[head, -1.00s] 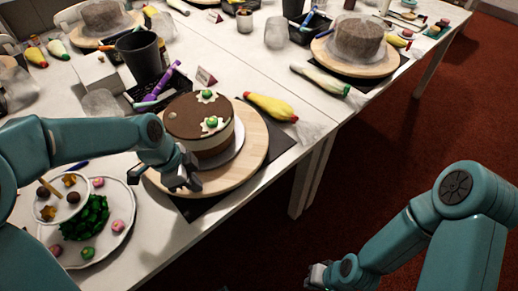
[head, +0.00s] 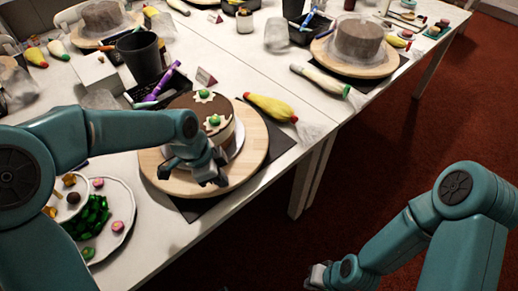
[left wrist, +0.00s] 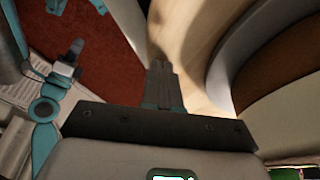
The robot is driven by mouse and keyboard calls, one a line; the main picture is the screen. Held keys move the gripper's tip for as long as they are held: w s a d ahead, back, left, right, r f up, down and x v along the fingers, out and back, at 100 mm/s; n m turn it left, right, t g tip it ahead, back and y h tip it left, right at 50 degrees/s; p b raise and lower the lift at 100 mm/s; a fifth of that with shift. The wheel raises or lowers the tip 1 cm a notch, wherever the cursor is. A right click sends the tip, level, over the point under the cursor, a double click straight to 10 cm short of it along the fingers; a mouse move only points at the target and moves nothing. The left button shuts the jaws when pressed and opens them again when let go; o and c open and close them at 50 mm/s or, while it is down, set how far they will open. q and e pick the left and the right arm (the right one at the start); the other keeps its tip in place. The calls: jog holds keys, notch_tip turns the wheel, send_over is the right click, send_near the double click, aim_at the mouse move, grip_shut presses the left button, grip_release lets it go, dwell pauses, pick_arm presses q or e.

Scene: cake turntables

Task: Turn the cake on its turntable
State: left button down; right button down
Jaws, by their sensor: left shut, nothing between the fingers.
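My left gripper (head: 219,175) is shut and empty at the cake's near side, over the turntable's front part, and hides part of both. In the left wrist view the shut fingers (left wrist: 162,82) point along the wooden turntable (left wrist: 194,35), with the cake (left wrist: 285,60) to their right. Contact cannot be told. My right gripper (head: 318,276) hangs low, off the table; its jaws are unclear.
A plate (head: 121,195) of sweets lies left of the turntable, partly behind my left arm. A yellow piping bag (head: 270,107) lies to its right. A dark cup (head: 141,55) and a black basket stand behind. Red carpet lies beyond the table edge.

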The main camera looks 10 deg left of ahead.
aim_at(246, 174)
pick_arm(q)
jog(key=w+d, duration=0.2)
jog(key=w+d+p, duration=0.1)
jog(key=w+d, duration=0.1)
jog(key=shift+d, duration=0.4)
notch_tip(246, 174, up, 3)
jog(key=shift+p, duration=1.1)
jog(key=shift+f, duration=0.1)
jog(key=shift+s+a+b, duration=0.1)
jog(key=shift+a+b, duration=0.2)
jog(key=s+a+b, duration=0.1)
jog(key=s+a, duration=0.2)
jog(key=s+a+b, duration=0.1)
jog(key=s+a, duration=0.2)
jog(key=shift+s+a, duration=0.15)
jog(key=shift+a, duration=0.15)
jog(key=a, duration=1)
